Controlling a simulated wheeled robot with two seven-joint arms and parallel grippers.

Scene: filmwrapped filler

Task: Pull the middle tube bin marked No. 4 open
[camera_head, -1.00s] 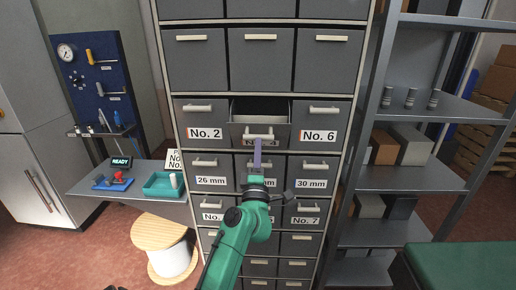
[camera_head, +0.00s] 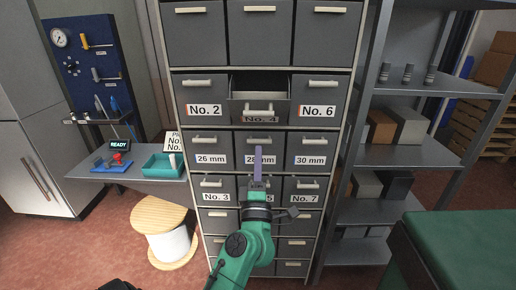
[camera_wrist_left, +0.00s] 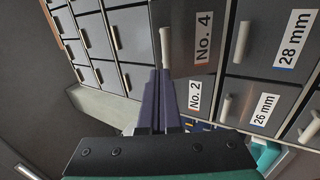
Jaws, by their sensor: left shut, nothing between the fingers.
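The middle bin No. 4 (camera_head: 273,110) stands pulled out from the grey cabinet, between No. 2 and No. 6. Its open top shows a dark inside and a pale back part. Its pale bar handle and No. 4 label face me; the bin front also shows in the left wrist view (camera_wrist_left: 190,20), turned sideways. My left gripper (camera_head: 257,150) has its purple fingers together and empty. In the head view the fingertips overlap the 28 mm label below the bin; in the left wrist view the closed fingers (camera_wrist_left: 161,73) point toward the handle. My right gripper is not in view.
Bins No. 2 (camera_head: 185,92) and No. 6 (camera_head: 335,92) are shut. A side shelf with a teal tray (camera_head: 152,172) and a READY display stands left, above a wooden spool (camera_head: 160,212). Metal shelving (camera_head: 445,190) and a green-topped table (camera_head: 470,240) are on the right.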

